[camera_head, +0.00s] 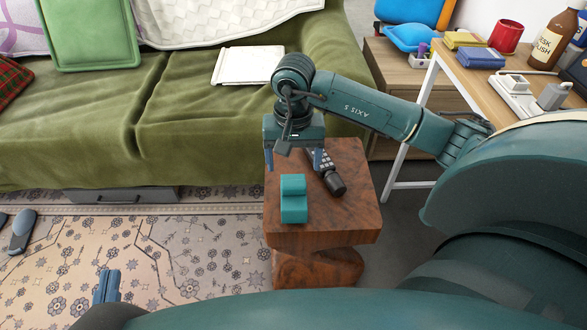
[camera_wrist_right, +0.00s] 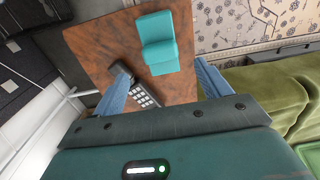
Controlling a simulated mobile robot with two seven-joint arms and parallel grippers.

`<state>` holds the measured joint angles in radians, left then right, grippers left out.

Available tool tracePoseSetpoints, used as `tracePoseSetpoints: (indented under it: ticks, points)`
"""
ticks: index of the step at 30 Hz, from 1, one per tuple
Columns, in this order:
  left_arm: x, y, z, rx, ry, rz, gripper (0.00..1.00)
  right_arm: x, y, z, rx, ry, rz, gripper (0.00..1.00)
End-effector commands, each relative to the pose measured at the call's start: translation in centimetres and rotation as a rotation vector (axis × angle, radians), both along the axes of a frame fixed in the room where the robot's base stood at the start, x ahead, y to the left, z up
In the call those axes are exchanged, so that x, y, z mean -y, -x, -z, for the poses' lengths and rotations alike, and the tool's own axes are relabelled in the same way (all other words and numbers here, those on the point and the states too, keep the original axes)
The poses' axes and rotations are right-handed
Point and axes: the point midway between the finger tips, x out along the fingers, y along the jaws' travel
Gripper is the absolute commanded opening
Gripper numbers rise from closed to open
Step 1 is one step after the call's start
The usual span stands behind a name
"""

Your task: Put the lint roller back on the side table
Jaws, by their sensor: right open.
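The wooden side table (camera_head: 350,220) stands in front of the green sofa. I cannot make out a lint roller for certain in either view. On the tabletop are a teal stepped block (camera_head: 293,205) and a dark handheld object with a keypad and a round end (camera_head: 333,183); they also show in the right wrist view as the teal block (camera_wrist_right: 158,45) and the dark keypad object (camera_wrist_right: 122,76). My right gripper (camera_head: 293,160) is open and empty above the table's far part, pointing down. My left gripper (camera_head: 107,286) is low at the left, over the rug; its jaw gap is unclear.
A desk (camera_head: 470,75) at the right holds a red cup (camera_head: 506,37), a brown bottle (camera_head: 552,42) and a power strip (camera_head: 515,95). A white book (camera_head: 248,65) lies on the sofa (camera_head: 190,110). Slippers (camera_head: 21,232) lie at the left. The tabletop's front right is clear.

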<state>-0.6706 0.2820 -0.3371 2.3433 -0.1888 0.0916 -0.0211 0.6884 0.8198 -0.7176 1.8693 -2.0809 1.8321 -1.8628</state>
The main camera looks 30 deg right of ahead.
Motion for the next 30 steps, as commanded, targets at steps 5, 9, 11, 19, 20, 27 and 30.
tracePoseSetpoints:
  ticks: [5, 9, 11, 19, 20, 27, 30]
  points:
    - [0.0, 0.1, 0.3, -0.010, -0.006, -0.007, 0.00, -0.7, 0.3, -1.0, -0.009, -0.026, 0.005, 0.76]
    - [0.0, 0.0, 0.3, -0.008, -0.005, -0.009, 0.00, -6.4, 3.3, 1.0, -0.095, -0.251, 0.073, 0.76]
    - [0.0, 0.0, 0.3, -0.008, -0.005, -0.009, 0.00, -10.8, 5.9, 1.8, -0.189, -0.428, 0.153, 0.76]
    - [0.0, 0.0, 0.2, -0.007, -0.004, -0.009, 0.00, -25.8, 15.6, -8.4, -1.250, -1.255, 0.994, 0.76]
    - [0.0, 0.0, 0.2, -0.007, -0.004, -0.008, 0.00, -25.9, 15.4, -9.8, -1.417, -1.300, 1.108, 0.76]
    - [0.0, 0.1, 0.2, -0.007, -0.009, -0.005, 0.00, -20.3, 11.2, -11.2, 2.142, 0.871, -1.359, 0.76]
    - [0.0, 0.1, 0.2, -0.006, -0.010, -0.004, 0.00, -18.1, 10.8, -8.7, 1.950, 0.542, -1.115, 0.76]
